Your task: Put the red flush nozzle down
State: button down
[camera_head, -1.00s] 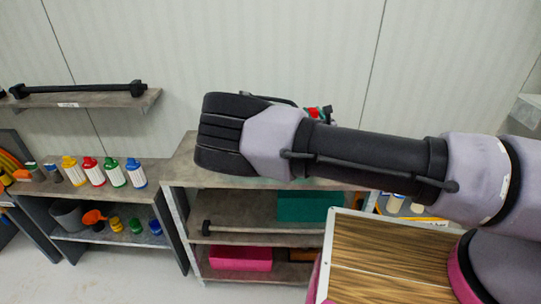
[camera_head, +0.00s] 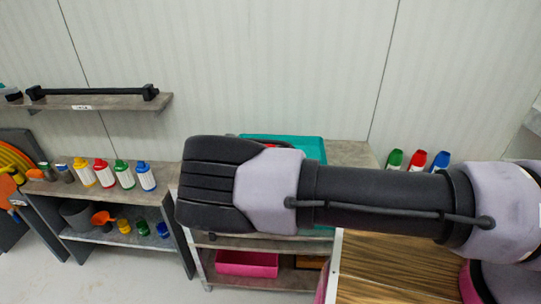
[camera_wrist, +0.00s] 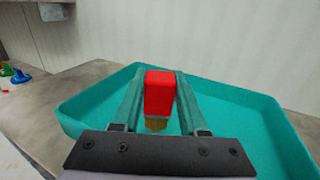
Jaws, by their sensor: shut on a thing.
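In the wrist view my gripper (camera_wrist: 160,82) is shut on the red flush nozzle (camera_wrist: 159,96), a red block-like body with a brownish lower part. The fingers hold it from both sides. It is over a teal tray (camera_wrist: 235,118) with raised walls; I cannot tell whether it touches the tray floor. In the head view the tray (camera_head: 290,147) sits on the shelf top, partly behind my arm.
Several bottles (camera_head: 103,172) stand on the left bench. More bottles (camera_head: 417,160) stand at the right behind my arm. A wall shelf (camera_head: 110,103) holds a black bar. The grey shelf top (camera_wrist: 40,112) is bare left of the tray.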

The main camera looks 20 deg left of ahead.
jog(key=shift+f, duration=1.5)
jog(key=shift+f, duration=0.2)
jog(key=shift+c, duration=2.2)
grip_release()
jog(key=shift+r, duration=0.1)
jog(key=shift+s+d, duration=0.1)
jog(key=shift+s, duration=0.05)
jog(key=v, duration=1.1)
jog(key=shift+s+d, duration=0.2)
jog(key=shift+s, duration=0.05)
